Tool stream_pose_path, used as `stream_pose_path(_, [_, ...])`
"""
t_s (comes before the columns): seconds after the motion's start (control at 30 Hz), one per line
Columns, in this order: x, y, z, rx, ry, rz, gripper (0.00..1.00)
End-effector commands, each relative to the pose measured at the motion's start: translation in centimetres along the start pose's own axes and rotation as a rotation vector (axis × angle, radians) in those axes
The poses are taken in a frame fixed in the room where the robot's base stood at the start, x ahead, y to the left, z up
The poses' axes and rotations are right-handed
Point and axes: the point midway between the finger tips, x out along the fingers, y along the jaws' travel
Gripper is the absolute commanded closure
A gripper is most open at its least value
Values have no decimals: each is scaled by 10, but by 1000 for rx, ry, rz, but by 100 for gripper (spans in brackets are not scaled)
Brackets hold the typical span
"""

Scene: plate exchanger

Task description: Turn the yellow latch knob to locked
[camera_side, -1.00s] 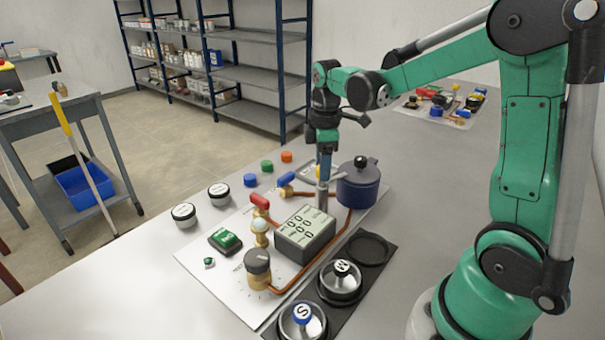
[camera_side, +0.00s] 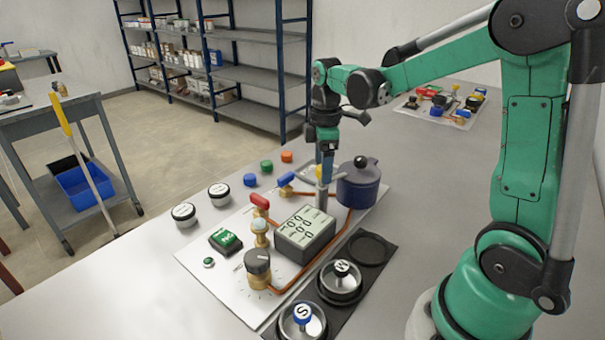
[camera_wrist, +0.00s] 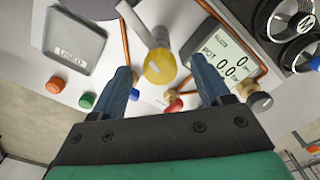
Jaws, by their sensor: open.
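The yellow latch knob (camera_wrist: 160,67) shows in the wrist view as a round cap with a pale mark, on a grey post. A grey bar extends from beside it toward the upper left. In the side view only a little of the yellow knob (camera_side: 319,172) shows beside my fingers. My gripper (camera_wrist: 161,72) is open, with one blue finger on each side of the knob in the wrist view and gaps between. In the side view my gripper (camera_side: 325,175) points down at the post; whether a finger touches the knob is hidden.
A grey display box (camera_side: 304,234) stands close in front of the post, and a dark blue lidded pot (camera_side: 358,190) stands close to its right. Red (camera_side: 260,201) and blue (camera_side: 286,179) valve handles are to the left. A grey label panel (camera_wrist: 72,45) lies nearby.

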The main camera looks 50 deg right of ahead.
Motion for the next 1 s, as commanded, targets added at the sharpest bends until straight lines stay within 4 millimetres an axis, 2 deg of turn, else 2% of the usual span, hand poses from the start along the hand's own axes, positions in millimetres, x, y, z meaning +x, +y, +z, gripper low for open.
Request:
stream_pose_path(0.4, [-48,0,0,0,0,0,30])
stream_pose_path(0.83, [-54,-2,-1,6,2,5,30])
stream_pose_path(1.0, [-57,-22,-10,121,52,85,30])
